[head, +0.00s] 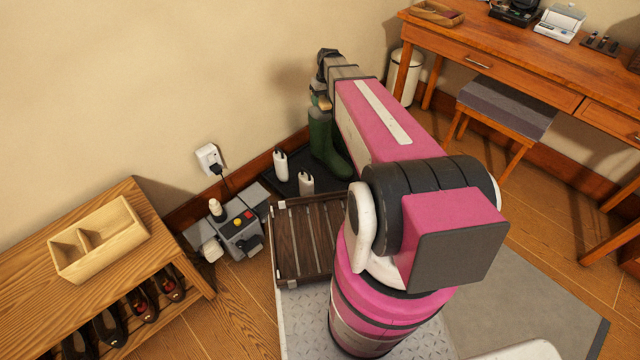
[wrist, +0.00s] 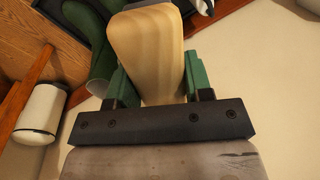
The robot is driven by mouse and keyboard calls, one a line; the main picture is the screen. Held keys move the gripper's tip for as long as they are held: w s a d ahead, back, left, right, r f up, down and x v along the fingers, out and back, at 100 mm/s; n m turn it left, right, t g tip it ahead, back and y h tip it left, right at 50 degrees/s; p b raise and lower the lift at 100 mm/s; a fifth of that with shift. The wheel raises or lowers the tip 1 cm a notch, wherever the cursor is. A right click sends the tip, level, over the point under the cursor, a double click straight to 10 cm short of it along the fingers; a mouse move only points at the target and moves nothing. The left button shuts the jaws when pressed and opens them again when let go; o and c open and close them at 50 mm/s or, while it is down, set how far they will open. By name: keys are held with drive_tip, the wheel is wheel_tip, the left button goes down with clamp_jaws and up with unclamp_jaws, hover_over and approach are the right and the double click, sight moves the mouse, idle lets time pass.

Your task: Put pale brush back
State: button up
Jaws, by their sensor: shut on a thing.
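The pale wooden brush (wrist: 146,42) fills the space between the green fingers of my gripper (wrist: 158,78) in the wrist view. My gripper is shut on it. Its far end runs toward the top of the picture, and I cannot see any bristles. In the head view my arm reaches toward the wall corner, and my gripper (head: 322,92) is small and partly hidden there, above the green boots (head: 328,145). An open pale wooden box (head: 98,242) with a divider stands on the wooden bench at left.
A grey device (head: 240,232) with buttons and small bottles stands on the floor right of the bench (head: 165,262). Two white upright items stand by the boots on a dark tray. A white bin (head: 405,75), a desk (head: 510,60) and a stool (head: 508,103) are at right.

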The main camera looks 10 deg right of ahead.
wheel_tip(320, 180, down, 18)
drive_tip(key=w+n, duration=0.2)
drive_tip(key=n+h, duration=0.2)
hover_over(320, 183)
wheel_tip(320, 183, down, 21)
wheel_tip(320, 183, down, 9)
drive_tip(key=shift+w+d+f, duration=0.1)
drive_tip(key=shift+f, duration=0.1)
drive_tip(key=shift+f, duration=0.15)
drive_tip(key=o, duration=1.1)
